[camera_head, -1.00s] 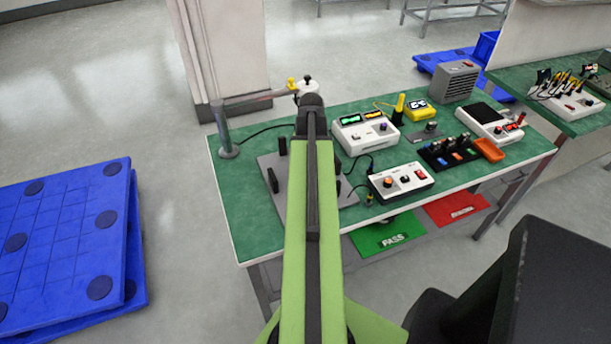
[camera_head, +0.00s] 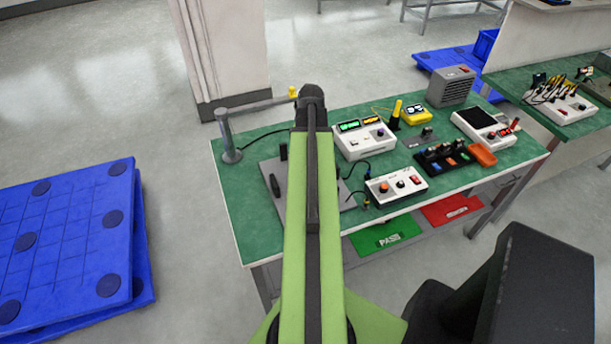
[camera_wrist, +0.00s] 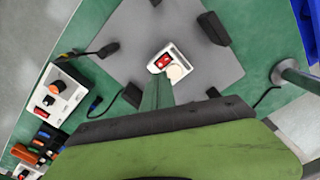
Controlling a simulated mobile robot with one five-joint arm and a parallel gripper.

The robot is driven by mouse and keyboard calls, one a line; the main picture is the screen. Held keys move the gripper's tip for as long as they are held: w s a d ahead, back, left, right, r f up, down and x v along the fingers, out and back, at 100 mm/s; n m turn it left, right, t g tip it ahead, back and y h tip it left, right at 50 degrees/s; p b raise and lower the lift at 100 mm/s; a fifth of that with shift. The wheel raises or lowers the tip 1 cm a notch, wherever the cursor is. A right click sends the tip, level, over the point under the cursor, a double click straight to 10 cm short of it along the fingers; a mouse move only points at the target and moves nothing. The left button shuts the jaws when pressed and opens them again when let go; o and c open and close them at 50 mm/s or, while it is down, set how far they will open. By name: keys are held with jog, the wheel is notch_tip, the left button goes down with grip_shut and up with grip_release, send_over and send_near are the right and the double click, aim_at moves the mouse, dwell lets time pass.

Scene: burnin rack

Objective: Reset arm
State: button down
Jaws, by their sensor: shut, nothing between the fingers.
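My arm reaches forward over the green-topped bench (camera_head: 240,205) in the head view, and its dark end hides the gripper there. In the wrist view, my gripper (camera_wrist: 160,118) shows as a dark edge with green behind it; it is shut and empty. It is above a grey plate (camera_wrist: 115,22) with dark corner blocks. A small white unit with a red switch (camera_wrist: 164,60) and a round pale disc appears over the plate. The plate (camera_head: 265,167) is partly behind my arm in the head view.
A grey post with a side arm (camera_head: 230,145) stands at the bench's left corner. White instruments (camera_head: 396,187) and an orange tray (camera_head: 482,155) are on the right. Blue pallets (camera_head: 70,240) lie left.

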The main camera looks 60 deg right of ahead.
dwell(0.4)
jog(key=w+a, duration=0.2)
jog(key=w, duration=0.1)
jog(key=w+a+n, duration=0.1)
jog(key=w+a, duration=0.2)
jog(key=w+a+n, duration=0.1)
jog(key=w+a, duration=0.1)
jog(key=w, duration=0.1)
jog(key=shift+w+a, duration=0.2)
jog(key=w+a+n, duration=0.3)
jog(key=w+a, duration=0.6)
jog(key=a, duration=0.4)
jog(key=w+a+n, duration=0.3)
jog(key=a+n, duration=0.5)
jog(key=a, duration=2.1)
jog(key=shift+w+a, duration=0.15)
jog(key=shift+a, duration=0.1)
jog(key=shift+d, duration=0.1)
